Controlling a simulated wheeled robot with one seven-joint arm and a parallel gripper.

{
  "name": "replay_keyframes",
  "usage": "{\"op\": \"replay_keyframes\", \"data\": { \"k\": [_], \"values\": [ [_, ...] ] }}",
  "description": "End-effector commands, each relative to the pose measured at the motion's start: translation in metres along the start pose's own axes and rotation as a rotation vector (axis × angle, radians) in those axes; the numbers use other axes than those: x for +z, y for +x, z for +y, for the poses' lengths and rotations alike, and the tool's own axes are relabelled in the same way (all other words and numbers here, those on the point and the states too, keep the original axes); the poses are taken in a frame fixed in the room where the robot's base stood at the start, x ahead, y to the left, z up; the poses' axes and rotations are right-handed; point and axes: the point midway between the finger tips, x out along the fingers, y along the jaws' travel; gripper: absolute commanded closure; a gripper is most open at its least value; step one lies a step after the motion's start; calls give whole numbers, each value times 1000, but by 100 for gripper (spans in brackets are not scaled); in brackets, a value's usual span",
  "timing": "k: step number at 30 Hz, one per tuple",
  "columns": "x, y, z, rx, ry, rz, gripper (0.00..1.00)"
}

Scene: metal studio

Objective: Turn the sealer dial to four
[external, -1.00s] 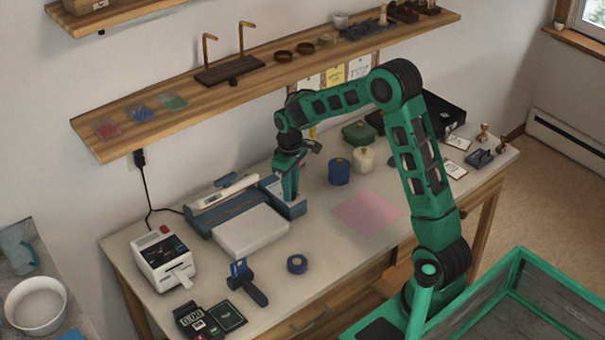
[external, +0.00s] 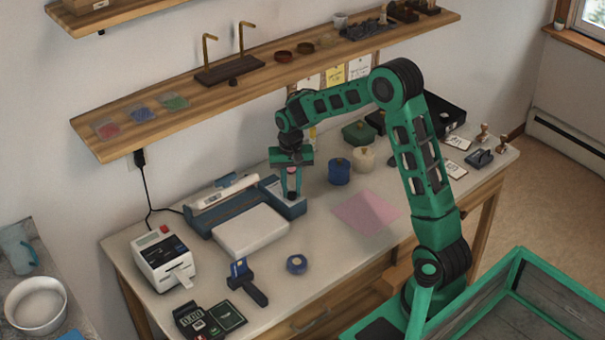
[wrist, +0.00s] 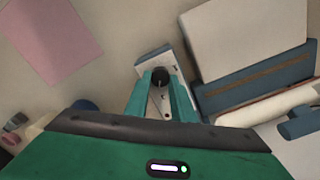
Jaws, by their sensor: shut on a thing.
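The sealer (external: 207,219) is a blue-grey machine with a white lever arm and a white front plate, standing at the back of the workbench. It also shows at the right of the wrist view (wrist: 255,91). The dial (wrist: 159,75) is a small black knob on a pale panel at the end of the sealer's blue block. My gripper (wrist: 160,82) is shut on the dial, one green finger on each side. In the external view, my gripper (external: 291,195) points straight down at the sealer's right end and hides the dial. I cannot read the dial's setting.
A pink sheet (external: 366,212) lies right of the sealer. A blue jar (external: 339,172) and a cream jar (external: 363,160) stand behind it. A white label printer (external: 164,259), a tape roll (external: 297,264) and a blue-black hand tool (external: 247,281) are in front and left. A shelf (external: 130,135) hangs above.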

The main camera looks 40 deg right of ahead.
Motion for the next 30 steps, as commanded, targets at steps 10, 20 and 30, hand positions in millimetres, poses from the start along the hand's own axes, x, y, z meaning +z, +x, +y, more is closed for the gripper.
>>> {"op": "replay_keyframes", "data": {
  "k": [10,20,30],
  "values": [
    [-3,-3,-2,-12,326,9,100],
    [-3,-4,-2,-14,626,8,100],
    [-2,-4,-1,-15,842,6,100]
  ]
}}
